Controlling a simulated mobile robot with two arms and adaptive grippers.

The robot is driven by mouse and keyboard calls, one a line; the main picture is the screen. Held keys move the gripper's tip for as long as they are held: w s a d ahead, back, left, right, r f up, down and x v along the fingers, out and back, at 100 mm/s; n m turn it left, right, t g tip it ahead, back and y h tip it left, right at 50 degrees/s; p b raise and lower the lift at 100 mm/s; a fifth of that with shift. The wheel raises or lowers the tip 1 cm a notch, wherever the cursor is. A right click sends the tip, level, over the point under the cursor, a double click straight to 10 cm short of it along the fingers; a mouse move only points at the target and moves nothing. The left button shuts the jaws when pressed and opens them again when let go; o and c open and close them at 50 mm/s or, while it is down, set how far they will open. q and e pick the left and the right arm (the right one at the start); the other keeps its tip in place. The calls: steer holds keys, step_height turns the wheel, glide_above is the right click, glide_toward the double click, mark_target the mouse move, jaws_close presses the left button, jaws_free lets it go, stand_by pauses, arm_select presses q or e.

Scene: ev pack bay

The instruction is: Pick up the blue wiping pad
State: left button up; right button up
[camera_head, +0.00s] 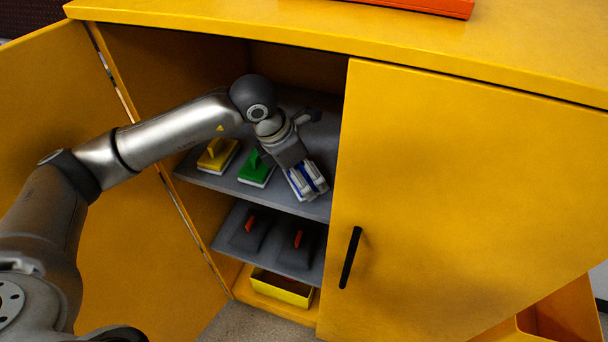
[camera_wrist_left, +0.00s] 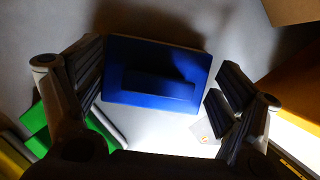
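The blue wiping pad (camera_wrist_left: 155,55) lies flat on the upper shelf (camera_head: 215,183) of the open yellow cabinet, with its raised blue handle facing my left wrist camera. My left gripper (camera_head: 308,182) is over it, fingers pointing down. In the left wrist view the fingers are spread apart, one on each side of the pad's handle, and nothing is held. In the head view the gripper mostly hides the pad, with only bits of blue showing. I cannot tell how high the fingertips are above it. My right gripper is not in view.
A green pad (camera_head: 257,168) and a yellow pad (camera_head: 217,155) stand left of the gripper on the same shelf. Dark pads with red handles (camera_head: 298,239) are on the shelf below, above a yellow bin (camera_head: 282,288). The closed right door (camera_head: 465,210) borders the opening.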

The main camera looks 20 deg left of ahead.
arm_select(q)
steer(key=c, duration=0.8)
steer(key=shift+o, duration=0.2)
steer(key=shift+w+r+p, duration=0.1)
steer(key=shift+r+p, duration=0.2)
steer(key=shift+r, duration=0.15)
step_height(320, 180, up, 3)
steer(key=shift+f+p, duration=0.2)
steer(key=shift+p, duration=0.35)
steer(key=w+b, duration=0.1)
steer(key=w, duration=0.1)
steer(key=w+a, duration=0.1)
steer(key=w, duration=0.2)
steer(key=shift+a+f+b, duration=0.15)
steer(key=shift+f+b, duration=0.05)
steer(key=shift+b, duration=0.15)
steer(key=w+a, duration=0.1)
steer(key=w, duration=0.6)
steer(key=w+a+b, duration=0.1)
steer(key=w, duration=0.2)
steer(key=shift+w+a+r, duration=0.15)
steer(key=shift+w+a, duration=0.15)
steer(key=shift+w, duration=0.05)
steer(key=shift+w+a, duration=0.25)
steer(key=shift+w, duration=0.65)
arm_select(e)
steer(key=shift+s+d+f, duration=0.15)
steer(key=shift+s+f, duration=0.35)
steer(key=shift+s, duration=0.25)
